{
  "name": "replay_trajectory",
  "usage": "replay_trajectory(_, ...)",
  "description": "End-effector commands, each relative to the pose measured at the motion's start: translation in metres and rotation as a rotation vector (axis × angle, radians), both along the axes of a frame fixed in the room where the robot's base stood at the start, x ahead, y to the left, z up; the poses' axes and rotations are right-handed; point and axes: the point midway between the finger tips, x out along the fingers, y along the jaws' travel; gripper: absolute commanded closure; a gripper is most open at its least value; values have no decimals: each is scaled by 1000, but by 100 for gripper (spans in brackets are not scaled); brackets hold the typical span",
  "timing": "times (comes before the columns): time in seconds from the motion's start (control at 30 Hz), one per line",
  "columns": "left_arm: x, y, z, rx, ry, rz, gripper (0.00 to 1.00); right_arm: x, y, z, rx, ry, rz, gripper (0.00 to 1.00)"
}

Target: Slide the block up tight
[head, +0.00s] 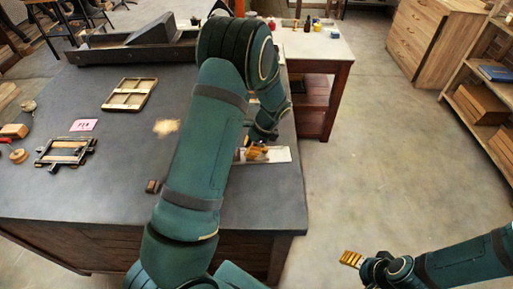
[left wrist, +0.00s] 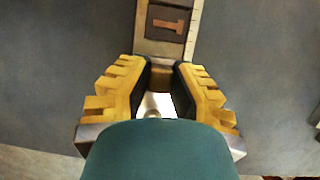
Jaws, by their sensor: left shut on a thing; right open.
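My left gripper (head: 256,150) is over a pale flat strip (head: 279,156) near the table's right edge. In the left wrist view, my left gripper (left wrist: 160,85) has its yellow fingers with dark pads on either side of a small brown block (left wrist: 160,66), and is shut on it. The block's lower part is hidden. Beyond it lies a narrow channel with a ruled rail (left wrist: 192,25), holding a dark piece with a wooden, letter-like shape (left wrist: 168,23). A gap between block and dark piece cannot be made out. My right gripper (head: 351,259) is open and empty, away from the table.
On the dark table (head: 110,190) are a wooden frame (head: 130,94), a small press frame (head: 66,151), a pink card (head: 84,125) and a small brown block (head: 153,186). A long dark press (head: 135,45) stands behind. A side table (head: 318,45) and shelves stand beyond.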

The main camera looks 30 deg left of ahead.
Motion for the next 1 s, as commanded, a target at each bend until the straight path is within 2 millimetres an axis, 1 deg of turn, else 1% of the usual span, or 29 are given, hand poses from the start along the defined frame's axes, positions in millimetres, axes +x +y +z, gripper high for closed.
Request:
replay_trajectory(0.03,-8,9,-1,0,4,6,100,0,0,1,0,0,0,31)
replay_trajectory(0.1,-14,16,-1,-1,4,4,100,0,0,1,0,0,0,31)
replay_trajectory(0.37,-16,19,-2,0,5,2,100,0,0,1,0,0,0,31)
replay_trajectory(0.4,-16,19,-2,0,5,2,74,0,0,1,0,0,0,31)
replay_trajectory(0.47,-16,18,-2,0,5,2,53,0,0,1,0,0,0,31)
replay_trajectory(0.5,-15,18,-2,0,5,2,47,0,0,1,0,0,0,31)
replay_trajectory(0.83,-14,18,1,0,1,0,47,0,0,1,0,0,0,31)
replay_trajectory(0.93,-11,15,9,0,-2,1,47,0,0,1,0,0,0,31)
replay_trajectory(1.0,-9,12,19,0,-2,1,47,0,0,1,0,0,0,31)
